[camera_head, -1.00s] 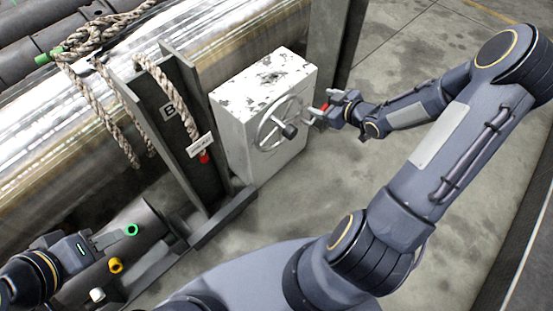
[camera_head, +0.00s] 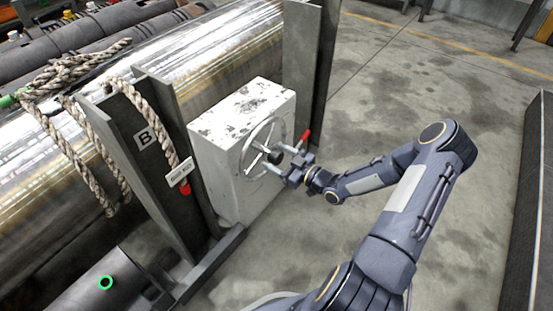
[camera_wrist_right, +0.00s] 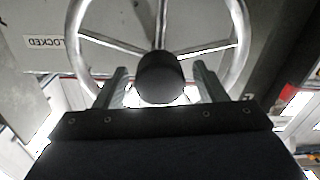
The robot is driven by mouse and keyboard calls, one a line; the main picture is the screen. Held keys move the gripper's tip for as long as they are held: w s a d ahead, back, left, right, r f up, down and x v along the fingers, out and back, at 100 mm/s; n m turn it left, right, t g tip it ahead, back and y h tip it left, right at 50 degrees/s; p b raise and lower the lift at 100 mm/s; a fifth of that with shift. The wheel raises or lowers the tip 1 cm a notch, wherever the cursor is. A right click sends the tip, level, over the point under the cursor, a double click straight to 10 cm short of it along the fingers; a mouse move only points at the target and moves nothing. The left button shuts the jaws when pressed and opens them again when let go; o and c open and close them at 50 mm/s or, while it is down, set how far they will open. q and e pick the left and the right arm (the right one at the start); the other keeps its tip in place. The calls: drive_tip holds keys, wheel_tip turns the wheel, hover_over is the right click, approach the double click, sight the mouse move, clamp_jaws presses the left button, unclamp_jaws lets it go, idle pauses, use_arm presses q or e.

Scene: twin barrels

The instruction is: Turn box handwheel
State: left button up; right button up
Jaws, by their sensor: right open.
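The white, paint-worn box (camera_head: 215,160) stands against the metal frame. Its spoked silver handwheel (camera_head: 248,160) is on the side facing my right arm. My right gripper (camera_head: 279,163) is open at the wheel's hub side. In the right wrist view the wheel's rim and spokes (camera_wrist_right: 199,48) fill the top, and its dark round hub (camera_wrist_right: 160,78) appears between the two spread fingers. I cannot tell whether the fingers touch it. My left gripper is out of view.
A red-tipped handle (camera_head: 304,137) sticks out just behind the wheel. Steel posts (camera_head: 302,60) flank the box, with a large shiny barrel (camera_head: 220,50) behind. Rope (camera_head: 90,140) hangs at left. A "LOCKED" label (camera_wrist_right: 72,42) shows inverted.

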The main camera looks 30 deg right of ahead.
drive_tip(key=shift+w, duration=0.25)
drive_tip(key=shift+c, duration=0.4)
drive_tip(key=c, duration=1.3)
drive_tip(key=shift+m, duration=0.4)
drive_tip(key=m, duration=0.3)
drive_tip(key=shift+m, duration=0.4)
drive_tip(key=m+p, duration=0.1)
drive_tip(key=m, duration=0.4)
drive_tip(key=shift+m, duration=0.3)
